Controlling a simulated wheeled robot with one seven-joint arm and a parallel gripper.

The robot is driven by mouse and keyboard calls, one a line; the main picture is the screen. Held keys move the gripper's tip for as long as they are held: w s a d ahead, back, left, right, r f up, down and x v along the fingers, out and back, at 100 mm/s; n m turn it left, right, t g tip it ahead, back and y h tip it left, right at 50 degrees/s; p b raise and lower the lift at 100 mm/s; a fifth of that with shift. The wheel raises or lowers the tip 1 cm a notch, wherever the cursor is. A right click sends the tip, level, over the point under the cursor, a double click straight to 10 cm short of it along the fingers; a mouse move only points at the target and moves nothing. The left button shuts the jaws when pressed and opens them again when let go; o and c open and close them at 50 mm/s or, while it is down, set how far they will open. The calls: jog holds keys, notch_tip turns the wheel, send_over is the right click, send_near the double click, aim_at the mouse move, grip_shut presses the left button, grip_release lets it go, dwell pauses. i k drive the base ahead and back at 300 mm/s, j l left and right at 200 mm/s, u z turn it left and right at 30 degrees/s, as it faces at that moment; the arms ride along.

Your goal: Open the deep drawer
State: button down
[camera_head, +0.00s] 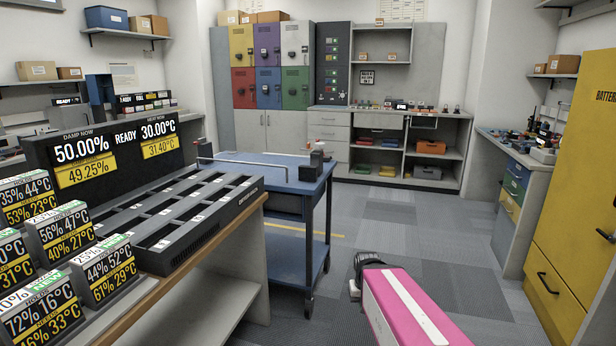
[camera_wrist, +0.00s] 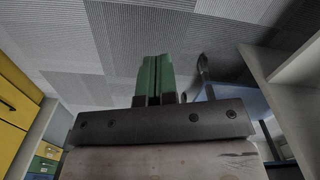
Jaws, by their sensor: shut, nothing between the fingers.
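No drawer is marked as the deep one, and I cannot tell for sure which it is. The yellow cabinet (camera_head: 577,165) at the right has a large shut lower drawer (camera_head: 552,290) with a black bar handle (camera_head: 548,283). The right workbench has a stack of smaller shut drawers (camera_head: 513,187) in blue, green and yellow. Grey drawers (camera_head: 329,133) under the back counter are also shut. My gripper (camera_wrist: 155,62) has green fingers closed together, empty, above the grey floor. In the wrist view the yellow cabinet (camera_wrist: 14,95) is at the left, apart from the fingers.
A blue wheeled cart (camera_head: 290,185) stands left of my arm. A wooden-edged counter (camera_head: 215,235) with a charger rack (camera_head: 180,220) and displays is at the near left. Lockers (camera_head: 268,65) line the back. The grey carpet (camera_head: 400,225) in the middle is clear.

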aim_at(340, 150)
jog(key=i+l+z, duration=0.5)
jog(key=i, duration=0.3)
jog(key=i+l+z, duration=0.2)
jog(key=i, duration=2)
jog(key=i+u, duration=0.2)
jog(key=i, duration=0.4)
jog(key=i+u, duration=0.15)
jog(key=i, duration=0.45)
jog(key=i+l+u, duration=0.2)
jog(key=i, duration=0.35)
jog(key=i+l+u, duration=0.15)
jog(key=i+u, duration=0.35)
jog(key=i, duration=1.4)
jog(key=i+j+z, duration=0.15)
jog(key=i+j, duration=0.15)
jog(key=i, duration=0.3)
jog(key=i+j+z, duration=0.15)
jog(key=i+j, duration=0.25)
jog(key=i, duration=0.15)
